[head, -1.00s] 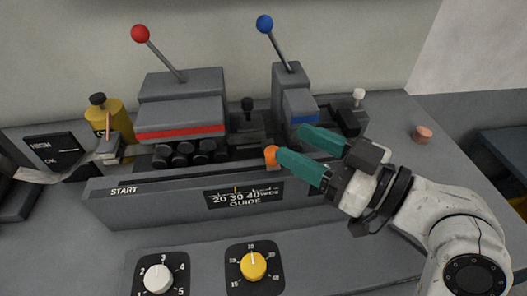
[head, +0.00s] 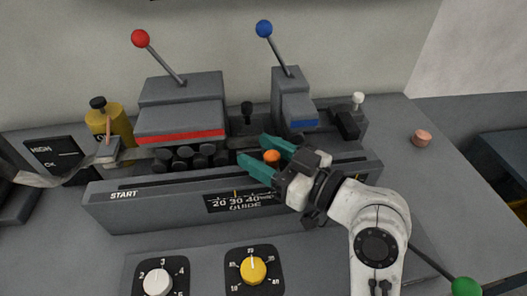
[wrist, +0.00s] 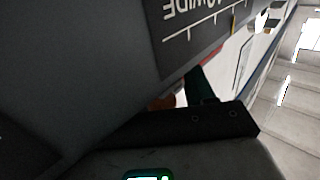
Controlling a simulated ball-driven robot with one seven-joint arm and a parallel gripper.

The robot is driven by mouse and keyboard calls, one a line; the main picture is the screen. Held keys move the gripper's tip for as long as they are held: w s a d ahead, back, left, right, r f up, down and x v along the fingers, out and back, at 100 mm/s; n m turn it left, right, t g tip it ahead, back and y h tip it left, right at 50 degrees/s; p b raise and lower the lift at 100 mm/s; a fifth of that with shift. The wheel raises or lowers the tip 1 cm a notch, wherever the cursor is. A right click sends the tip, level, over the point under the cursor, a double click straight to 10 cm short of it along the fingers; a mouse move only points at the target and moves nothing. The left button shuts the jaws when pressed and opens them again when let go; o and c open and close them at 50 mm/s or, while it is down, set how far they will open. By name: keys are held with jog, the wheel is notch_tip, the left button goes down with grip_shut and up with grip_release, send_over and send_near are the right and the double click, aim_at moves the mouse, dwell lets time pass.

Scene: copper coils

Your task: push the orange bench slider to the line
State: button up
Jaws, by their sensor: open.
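The orange bench slider (head: 271,157) shows as a round orange knob on the guide rail in the head view. My gripper (head: 253,153) is open, with its teal fingers around the knob, one on the near side and one on the far side. I cannot tell whether either finger touches it. The guide scale (head: 243,199) on the rail's front face has a yellow mark near its middle. In the wrist view the scale (wrist: 192,25) shows upside down, and a dark teal finger (wrist: 203,85) is partly visible.
The red-striped block (head: 180,110) and the blue-striped block (head: 293,100) stand behind the rail, each with a ball-topped lever. Black rollers (head: 187,157) lie left of my fingers. A white dial (head: 157,281) and yellow dial (head: 253,268) are in front. A copper piece (head: 422,138) lies right.

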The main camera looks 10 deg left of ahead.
grip_shut()
dwell(0.4)
jog(key=shift+d, duration=0.1)
